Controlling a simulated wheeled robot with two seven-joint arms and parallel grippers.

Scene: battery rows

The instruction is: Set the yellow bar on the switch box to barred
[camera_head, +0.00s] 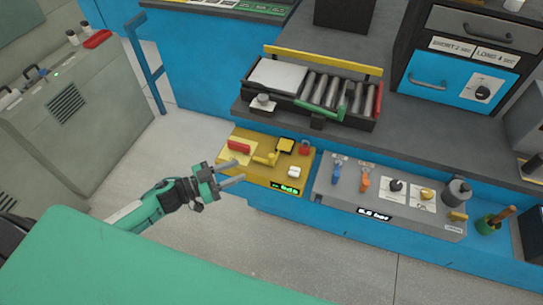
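The yellow switch box (250,173) sits on the lower blue ledge, left of the grey panel. On it are a red handle (239,146), a yellow bar-like lever (266,159), a yellow square part (286,145), a small red part (304,148), a white button (294,172) and a lit green display (289,189). I cannot tell which marking the yellow lever points to. My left gripper (243,170) is open and empty, its fingers pointing right at the box's left side, apart from the lever. My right gripper is not in view.
A grey panel (325,191) with blue and orange levers, knobs and a pressure display stands to the right. Above is a black tray (365,124) with rollers and another yellow bar (323,59) behind it. A grey cabinet (64,128) stands left. Open floor lies between.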

